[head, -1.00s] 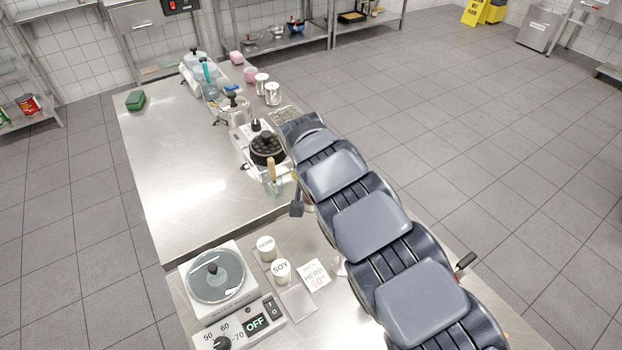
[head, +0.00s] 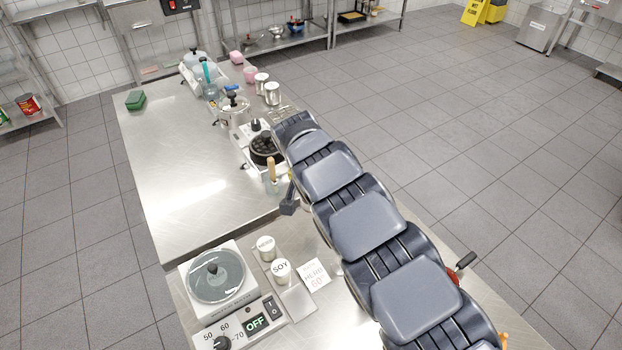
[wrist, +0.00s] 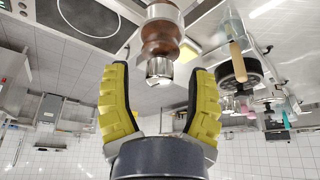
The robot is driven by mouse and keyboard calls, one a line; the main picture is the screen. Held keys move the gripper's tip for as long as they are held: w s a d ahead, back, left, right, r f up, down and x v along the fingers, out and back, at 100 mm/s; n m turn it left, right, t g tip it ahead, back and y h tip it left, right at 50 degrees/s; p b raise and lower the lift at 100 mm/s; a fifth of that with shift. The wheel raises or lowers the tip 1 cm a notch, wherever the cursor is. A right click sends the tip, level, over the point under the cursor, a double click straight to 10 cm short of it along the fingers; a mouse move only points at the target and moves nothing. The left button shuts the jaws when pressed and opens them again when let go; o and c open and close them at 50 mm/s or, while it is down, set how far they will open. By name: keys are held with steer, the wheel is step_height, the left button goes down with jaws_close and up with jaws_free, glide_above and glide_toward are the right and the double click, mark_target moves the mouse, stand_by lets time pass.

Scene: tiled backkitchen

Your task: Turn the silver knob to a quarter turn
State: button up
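The silver knob (wrist: 160,70) shows in the wrist view as the rounded metal end of a brown turned-wood piece (wrist: 160,40), which looks like a mill. The view is upside down, so the knob points down the picture towards my gripper's palm. My gripper (wrist: 161,78) has two yellow, ridged fingers, spread wide. The knob lies between them near the fingertips, with a clear gap on both sides. In the head view my arm hides the knob, and I cannot make out the gripper.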

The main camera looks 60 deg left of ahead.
steer(key=shift+r, duration=0.1)
steer(key=v, duration=1.1)
steer(key=shift+s+d+r, duration=0.2)
steer(key=shift+r, duration=0.15)
steer(key=w+d+r+m+h, duration=0.2)
steer(key=w+d+r+m, duration=0.15)
steer(key=w+d, duration=0.85)
steer(key=d+r+m+g+h, duration=0.1)
steer(key=d+r+m, duration=0.1)
steer(key=d, duration=1.1)
steer(key=d+r+m+g+h, duration=0.1)
steer(key=d+r+m+h, duration=0.1)
steer(key=d, duration=1.1)
steer(key=s+d+g, duration=0.2)
steer(key=s+d, duration=0.5)
steer(key=d, duration=0.3)
steer(key=s+d+f+y, duration=0.1)
steer(key=s+f, duration=0.1)
steer(key=s, duration=0.5)
steer(key=s+d+f+g+y, duration=0.1)
steer(key=s+d, duration=0.1)
steer(key=s, duration=0.5)
steer(key=shift+d+f+n+y, duration=0.3)
steer(key=shift+d+f+n, duration=0.05)
